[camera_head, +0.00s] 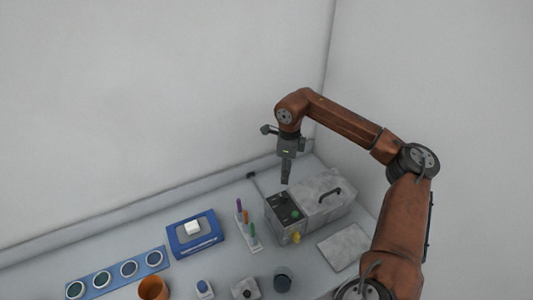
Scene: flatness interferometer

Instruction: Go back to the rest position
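My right gripper (286,171) hangs above the grey instrument box at the back right of the bench, pointing down. It looks narrow and nothing shows in it, but its fingers are too small to tell open from shut. My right arm, orange-brown, comes in from the lower right and arches over the box. The grey instrument box (325,208) has a black handle on its lid, a dark panel with a green button, and a yellow knob on its front. My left gripper and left arm are out of view.
White walls stand behind and right.

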